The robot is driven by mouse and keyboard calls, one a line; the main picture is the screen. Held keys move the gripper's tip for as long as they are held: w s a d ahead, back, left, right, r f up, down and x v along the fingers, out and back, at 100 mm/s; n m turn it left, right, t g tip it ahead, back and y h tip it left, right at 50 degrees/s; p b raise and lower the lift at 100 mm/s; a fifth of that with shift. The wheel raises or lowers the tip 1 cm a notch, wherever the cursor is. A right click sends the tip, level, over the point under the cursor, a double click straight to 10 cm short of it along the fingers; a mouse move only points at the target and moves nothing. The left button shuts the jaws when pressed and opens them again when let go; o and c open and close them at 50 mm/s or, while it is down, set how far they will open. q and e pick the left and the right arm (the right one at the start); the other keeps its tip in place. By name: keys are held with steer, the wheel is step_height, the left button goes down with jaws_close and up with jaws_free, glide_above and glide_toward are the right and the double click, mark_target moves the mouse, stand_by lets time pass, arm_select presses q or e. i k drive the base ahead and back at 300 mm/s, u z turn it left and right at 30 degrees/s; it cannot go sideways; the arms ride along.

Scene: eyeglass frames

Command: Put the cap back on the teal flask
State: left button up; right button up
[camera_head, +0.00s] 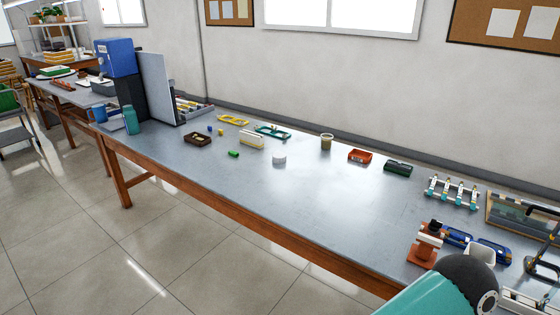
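A teal flask (131,121) stands upright near the left end of the long grey table, beside a blue mug. It is small in this view, and I cannot tell whether its top is open. I cannot pick out its cap for certain. A small round white piece (279,158) lies on the middle of the table, but I cannot tell what it is. A teal and black part of my own arm shows at the bottom right. Neither of my grippers can be made out in view.
The long table (340,205) has a clear front middle. A blue mug (97,112), a grey upright panel (157,88) and a blue box (117,57) are near the flask. A brown tray (198,139) and brown cup (326,142) stand farther along. A rack (452,191) is at right.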

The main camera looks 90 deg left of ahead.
mark_target(130, 116)
steer(key=z, duration=0.55)
steer(key=i, duration=0.15)
steer(key=u, duration=2.2)
steer(key=i, duration=0.3)
steer(key=u, duration=1.75)
steer(key=k, duration=0.65)
steer(key=u, duration=0.4)
steer(key=i, duration=1.7)
steer(key=z, duration=0.4)
